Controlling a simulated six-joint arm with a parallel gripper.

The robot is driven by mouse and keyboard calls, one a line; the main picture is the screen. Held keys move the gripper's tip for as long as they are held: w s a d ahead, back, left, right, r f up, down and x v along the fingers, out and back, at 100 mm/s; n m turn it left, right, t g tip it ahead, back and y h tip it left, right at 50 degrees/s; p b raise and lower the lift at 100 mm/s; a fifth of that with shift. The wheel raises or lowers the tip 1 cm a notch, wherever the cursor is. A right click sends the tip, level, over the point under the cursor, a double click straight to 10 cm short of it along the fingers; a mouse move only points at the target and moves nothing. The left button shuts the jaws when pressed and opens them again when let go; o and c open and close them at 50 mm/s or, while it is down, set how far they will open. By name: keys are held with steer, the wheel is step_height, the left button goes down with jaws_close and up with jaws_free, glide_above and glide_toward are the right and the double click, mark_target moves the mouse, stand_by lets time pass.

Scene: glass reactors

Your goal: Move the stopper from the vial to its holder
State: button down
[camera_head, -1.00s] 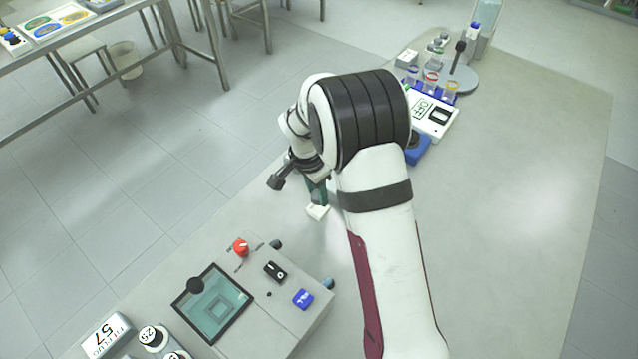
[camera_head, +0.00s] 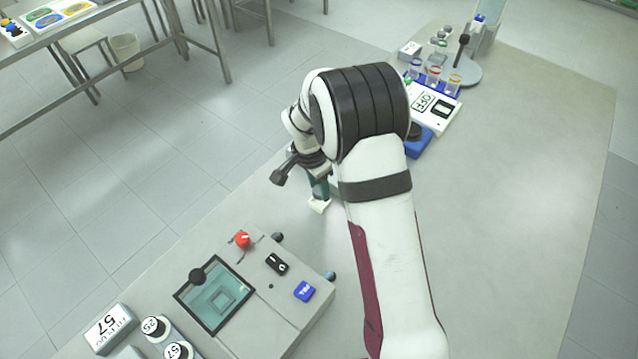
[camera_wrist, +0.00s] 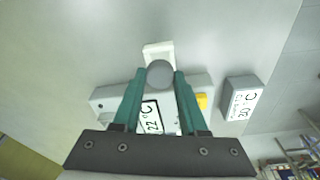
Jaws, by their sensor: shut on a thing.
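My gripper (camera_wrist: 160,78) has two teal fingers. It is shut on a round grey stopper (camera_wrist: 160,73), seen end-on between the fingertips. A small white block (camera_wrist: 157,49), which looks like the stopper's holder, lies just beyond the stopper in the wrist view. In the head view the white block (camera_head: 319,206) is on the table right below my gripper (camera_head: 319,194). I cannot tell whether the stopper touches it. Glass vials with coloured rings, such as a yellow-ringed one (camera_head: 454,80), stand at the back. Which vial the stopper belongs to is unclear.
A box with a red knob (camera_head: 242,239) and a glass-topped window (camera_head: 215,294) stands in front. A white device marked OFF (camera_head: 425,100) is behind, by a blue block (camera_head: 418,142). The table's right side is clear.

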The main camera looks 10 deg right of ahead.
steer(key=shift+f, duration=0.1)
stand_by(0.3)
steer(key=shift+f, duration=0.55)
steer(key=shift+f, duration=0.45)
steer(key=shift+c, duration=1.8)
jaws_free()
steer(key=o, duration=0.3)
